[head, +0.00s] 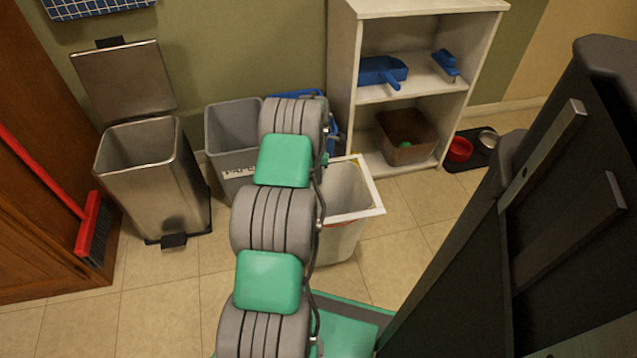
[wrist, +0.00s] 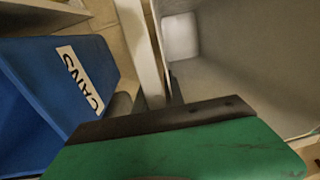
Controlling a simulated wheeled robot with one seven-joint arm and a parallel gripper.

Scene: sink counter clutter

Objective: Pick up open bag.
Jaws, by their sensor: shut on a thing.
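A white-rimmed bin (head: 375,196) stands on the floor just right of my arm, tilted in the picture. A pale grey liner, which I take as the open bag (head: 345,188), lines its mouth. In the wrist view the bag's pale inside (wrist: 250,60) fills the right side, beside a light rim (wrist: 143,50). My gripper (wrist: 165,120) shows there as a green part with a dark edge across the bottom, at the bag's near edge. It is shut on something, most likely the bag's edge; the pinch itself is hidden. In the head view my arm hides the gripper.
A blue bin marked CANS (wrist: 60,90) is close on the left in the wrist view. A grey paper bin (head: 232,140) and a steel pedal bin (head: 150,175) stand left of my arm. A white shelf (head: 345,85) stands behind.

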